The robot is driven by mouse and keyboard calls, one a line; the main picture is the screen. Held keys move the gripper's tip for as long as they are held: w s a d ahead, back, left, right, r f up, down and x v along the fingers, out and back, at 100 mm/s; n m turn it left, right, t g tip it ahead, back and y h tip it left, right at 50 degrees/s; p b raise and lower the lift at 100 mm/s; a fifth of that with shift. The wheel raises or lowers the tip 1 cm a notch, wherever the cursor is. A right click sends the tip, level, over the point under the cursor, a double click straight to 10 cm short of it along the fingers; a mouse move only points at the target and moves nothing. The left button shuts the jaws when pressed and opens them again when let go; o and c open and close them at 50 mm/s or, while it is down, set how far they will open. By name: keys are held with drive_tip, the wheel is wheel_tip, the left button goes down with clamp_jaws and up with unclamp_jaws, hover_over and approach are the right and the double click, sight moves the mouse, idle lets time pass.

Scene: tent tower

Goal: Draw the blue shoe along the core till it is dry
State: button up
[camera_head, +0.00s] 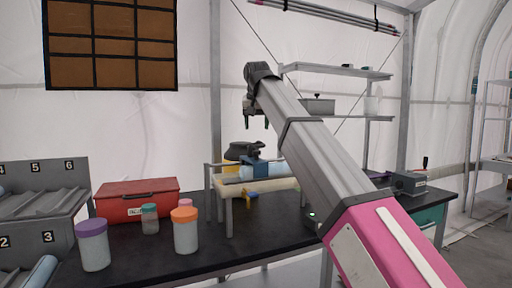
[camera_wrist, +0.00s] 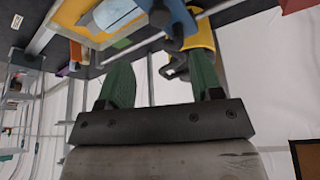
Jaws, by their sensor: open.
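The blue shoe (camera_head: 255,166) sits around or on the pale core (camera_head: 277,170), which lies level on a low stand (camera_head: 228,207) with a cream top on the black bench. I cannot tell whether the core is wet. My gripper (camera_head: 256,124) is open and empty, pointing down, above the shoe and apart from it. In the wrist view the blue shoe (camera_wrist: 172,18) shows at the top, beyond the two green fingers of my gripper (camera_wrist: 160,68). The pale core (camera_wrist: 117,12) shows beside it there, partly cut off by the picture edge.
A yellow container (camera_head: 232,153) with a dark object stands close behind the shoe. A red box (camera_head: 137,202), lidded jars (camera_head: 186,232) and a numbered rack (camera_head: 45,200) are at left. A shelf (camera_head: 337,71) is behind my arm. A grey device (camera_head: 409,183) stands at right.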

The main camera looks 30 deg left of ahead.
approach(253, 161)
drive_tip(key=w+f, duration=0.2)
drive_tip(key=w+a+f, duration=0.1)
drive_tip(key=w+f, duration=0.2)
drive_tip(key=shift+w+a, duration=0.1)
drive_tip(key=shift+w, duration=0.15)
